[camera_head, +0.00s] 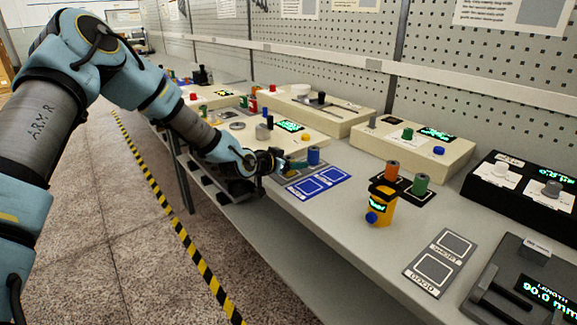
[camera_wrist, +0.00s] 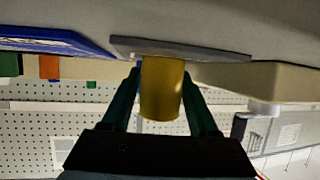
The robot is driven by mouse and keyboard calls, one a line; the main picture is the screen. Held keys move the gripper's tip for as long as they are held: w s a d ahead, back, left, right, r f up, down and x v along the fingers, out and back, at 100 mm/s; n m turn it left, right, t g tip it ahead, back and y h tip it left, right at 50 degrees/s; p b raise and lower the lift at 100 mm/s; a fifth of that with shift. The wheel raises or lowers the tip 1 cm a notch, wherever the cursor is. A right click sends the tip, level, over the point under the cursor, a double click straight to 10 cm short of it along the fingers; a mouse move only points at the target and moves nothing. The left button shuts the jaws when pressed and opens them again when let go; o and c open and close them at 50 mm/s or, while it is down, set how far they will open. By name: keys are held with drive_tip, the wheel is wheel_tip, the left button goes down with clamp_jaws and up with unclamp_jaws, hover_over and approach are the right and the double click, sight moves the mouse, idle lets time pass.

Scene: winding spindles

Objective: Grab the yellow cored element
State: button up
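The yellow cored element (camera_wrist: 162,92) shows in the wrist view as a plain yellow cylinder; I see its side but not its core. My gripper (camera_wrist: 162,72) has its two dark teal fingers on either side of it, with the tips very close to its sides. I cannot tell whether they press on it. Its far end overlaps a grey plate in the picture; I cannot tell whether it touches it. In the head view my gripper (camera_head: 290,163) is low over the table, left of a blue spool (camera_head: 313,156).
A blue two-square mat (camera_head: 317,182) lies in front of the blue spool. Cream consoles (camera_head: 411,150) line the back. The grey mat (camera_head: 440,262) is empty.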

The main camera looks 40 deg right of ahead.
clamp_jaws()
idle(0.4)
